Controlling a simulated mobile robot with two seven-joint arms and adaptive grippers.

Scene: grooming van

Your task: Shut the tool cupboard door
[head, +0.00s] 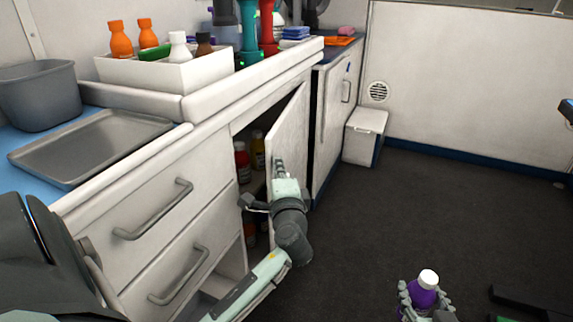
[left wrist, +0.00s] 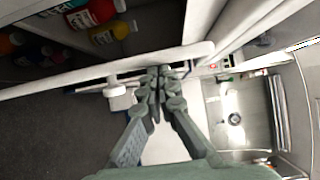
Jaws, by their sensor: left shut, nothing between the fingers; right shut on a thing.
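The white tool cupboard door (head: 289,135) stands partly open below the counter. Bottles show in the dark gap behind it, among them a red one (head: 242,162). My left gripper (head: 279,168) is shut and empty, with its fingertips at the door's outer face; whether they touch it I cannot tell. In the left wrist view the closed fingertips (left wrist: 160,78) lie close against the door's pale edge (left wrist: 90,78), with the cupboard's bottles (left wrist: 95,14) beyond. My right gripper (head: 426,296) is shut on a purple bottle with a white cap (head: 423,292), held over the floor.
Drawers with bar handles (head: 153,210) are left of the cupboard. The counter carries a grey tray (head: 92,148), a grey bin (head: 40,95) and a white box (head: 165,76) of bottles. A white bin (head: 364,135) stands at the back. The dark floor (head: 420,200) is mostly clear.

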